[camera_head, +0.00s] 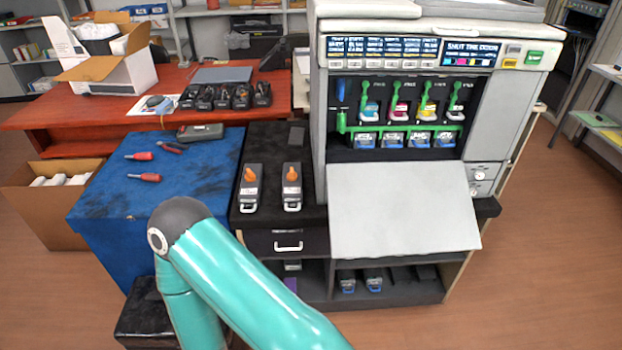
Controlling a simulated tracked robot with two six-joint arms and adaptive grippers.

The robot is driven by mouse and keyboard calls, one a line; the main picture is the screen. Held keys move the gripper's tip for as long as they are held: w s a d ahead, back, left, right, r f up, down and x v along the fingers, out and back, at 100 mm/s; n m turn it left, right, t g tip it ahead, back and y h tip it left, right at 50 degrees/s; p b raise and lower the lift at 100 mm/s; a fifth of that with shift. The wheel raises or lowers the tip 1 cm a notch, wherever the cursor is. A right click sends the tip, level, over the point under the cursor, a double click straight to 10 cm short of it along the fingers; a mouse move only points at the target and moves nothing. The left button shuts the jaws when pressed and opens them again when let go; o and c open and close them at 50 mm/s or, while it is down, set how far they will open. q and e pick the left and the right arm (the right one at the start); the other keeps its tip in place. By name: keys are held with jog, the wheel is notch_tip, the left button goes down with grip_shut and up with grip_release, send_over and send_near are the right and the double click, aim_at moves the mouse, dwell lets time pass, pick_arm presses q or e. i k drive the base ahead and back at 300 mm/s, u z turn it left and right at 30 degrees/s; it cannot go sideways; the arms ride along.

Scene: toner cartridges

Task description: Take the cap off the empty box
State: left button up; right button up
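Two dark cartridge-like boxes with orange caps stand on the black cabinet top: a left box (249,188) with its orange cap (249,174), and a right box (292,187) with its orange cap (291,173). Both caps sit on their boxes. I cannot tell which box is empty. A teal link of my own arm bends across the lower left, in front of the blue-topped table and well short of the boxes in the picture. Neither gripper shows.
The printer (400,100) stands right of the boxes, its front door (400,210) folded down. The blue-topped table (110,190) holds red-handled screwdrivers (145,177) and pliers (173,148). Several black cartridges (225,96) lie on the red desk (60,112). A cardboard box (60,222) stands at left.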

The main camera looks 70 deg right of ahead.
aim_at(292, 190)
jog(key=z, duration=0.45)
jog(key=i, duration=0.95)
jog(key=z, duration=0.85)
jog(key=k, duration=0.6)
jog(key=z, duration=0.25)
jog(key=i, duration=0.7)
jog(key=u, duration=0.2)
